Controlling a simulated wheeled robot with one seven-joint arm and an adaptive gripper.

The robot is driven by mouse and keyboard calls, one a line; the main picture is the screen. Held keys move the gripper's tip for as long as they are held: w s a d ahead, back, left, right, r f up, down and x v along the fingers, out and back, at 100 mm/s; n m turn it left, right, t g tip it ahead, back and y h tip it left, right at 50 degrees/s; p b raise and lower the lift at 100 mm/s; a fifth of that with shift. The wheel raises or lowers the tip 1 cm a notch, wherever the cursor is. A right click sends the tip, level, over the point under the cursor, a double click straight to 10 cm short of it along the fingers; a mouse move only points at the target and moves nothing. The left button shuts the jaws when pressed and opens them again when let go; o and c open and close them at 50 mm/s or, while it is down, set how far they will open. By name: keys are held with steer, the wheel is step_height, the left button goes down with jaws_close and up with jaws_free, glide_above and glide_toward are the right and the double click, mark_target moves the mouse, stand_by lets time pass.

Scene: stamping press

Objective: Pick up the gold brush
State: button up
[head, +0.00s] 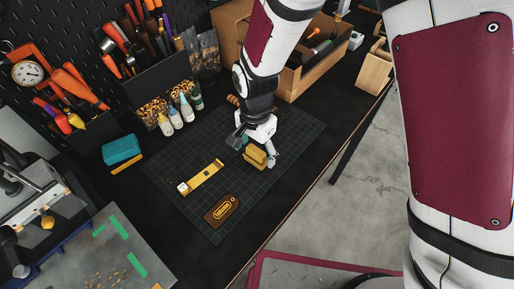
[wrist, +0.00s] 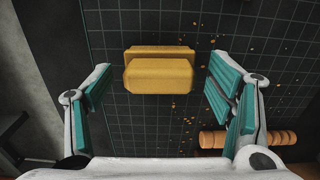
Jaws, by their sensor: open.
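The gold brush (head: 255,158) is a small block-shaped thing lying on the dark gridded cutting mat (head: 205,205). In the wrist view the gold brush (wrist: 158,76) lies in the upper middle, with a narrower ledge along its far side. My gripper (head: 257,152) is open above it. In the wrist view my gripper (wrist: 160,82) has one teal-padded finger on each side of the brush, with clear gaps to both. Neither finger touches it there. Its bristles cannot be made out.
A yellow strip with a white block (head: 183,188) and a brown tag (head: 222,211) lie left on the mat. Glue bottles (head: 174,117), a teal box (head: 121,150) and a wooden tray (head: 291,86) stand behind. An orange-brown ridged handle (wrist: 248,138) lies near the right finger.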

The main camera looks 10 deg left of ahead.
mark_target(255, 149)
steer(key=c, duration=1.2)
steer(key=shift+c, duration=0.2)
steer(key=shift+r, duration=0.15)
steer(key=shift+r, duration=0.55)
step_height(255, 149, up, 2)
steer(key=shift+r, duration=0.1)
steer(key=s+d+r+p, duration=0.1)
steer(key=s+d, duration=0.8)
steer(key=s, duration=0.4)
steer(key=shift+s+r, duration=0.2)
steer(key=shift+r, duration=0.05)
